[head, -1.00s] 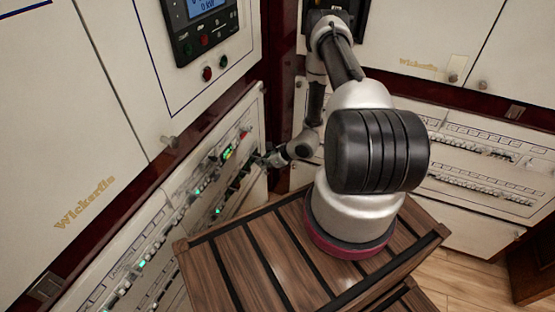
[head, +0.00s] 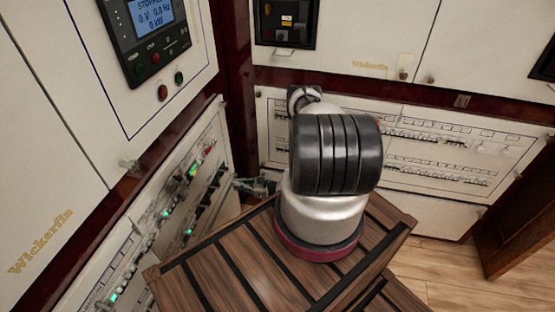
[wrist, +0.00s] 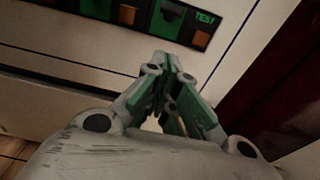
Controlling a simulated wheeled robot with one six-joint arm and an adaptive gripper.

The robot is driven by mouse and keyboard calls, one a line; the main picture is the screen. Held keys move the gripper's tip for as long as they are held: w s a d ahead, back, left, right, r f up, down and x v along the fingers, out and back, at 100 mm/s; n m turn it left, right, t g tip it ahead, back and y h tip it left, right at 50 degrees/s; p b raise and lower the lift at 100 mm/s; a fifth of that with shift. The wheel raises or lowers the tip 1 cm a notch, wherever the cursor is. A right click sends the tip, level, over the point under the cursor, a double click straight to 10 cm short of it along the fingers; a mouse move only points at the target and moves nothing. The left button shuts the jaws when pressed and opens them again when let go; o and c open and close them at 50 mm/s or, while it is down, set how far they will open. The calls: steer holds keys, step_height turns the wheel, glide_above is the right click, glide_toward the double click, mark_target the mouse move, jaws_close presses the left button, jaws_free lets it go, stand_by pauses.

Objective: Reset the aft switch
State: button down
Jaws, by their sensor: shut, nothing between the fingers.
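The left breaker panel (head: 150,235) carries rows of switches with lit green indicators. I cannot tell which switch is the aft one. My gripper (head: 237,184) is beside the panel's right end in the head view, and appears apart from it. In the wrist view my gripper (wrist: 168,62) is shut and empty, its green-padded fingers together. The fingers hide part of the panel face below the strip.
A control box with a lit display (head: 150,13) and red and green buttons is above the panel. A second breaker panel (head: 400,150) lines the back wall. A dark red post (head: 233,90) stands in the corner. A slatted wooden top (head: 215,275) is under my arm.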

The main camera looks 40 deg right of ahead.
steer(key=s+a+r+n+g+y, duration=0.1)
steer(key=s+r+n+g+y, duration=0.15)
steer(key=s, duration=0.55)
steer(key=s+a+r+n+g+y, duration=0.15)
steer(key=s+g, duration=0.25)
steer(key=s, duration=0.4)
steer(key=s+d+r+n+g+h, duration=0.1)
steer(key=d+r+n+g, duration=0.1)
steer(key=r, duration=0.5)
steer(key=s+d+r+n+g+h, duration=0.1)
steer(key=s+d+r+n+g, duration=0.1)
steer(key=r+n, duration=0.4)
steer(key=s+d+r+n+g+h, duration=0.1)
steer(key=d+r+n+g+h, duration=0.1)
steer(key=r+g, duration=0.4)
step_height(320, 180, up, 4)
steer(key=shift+s+d+r+n, duration=0.2)
steer(key=shift+d+n, duration=0.45)
steer(key=shift+n, duration=0.25)
steer(key=shift+f, duration=0.1)
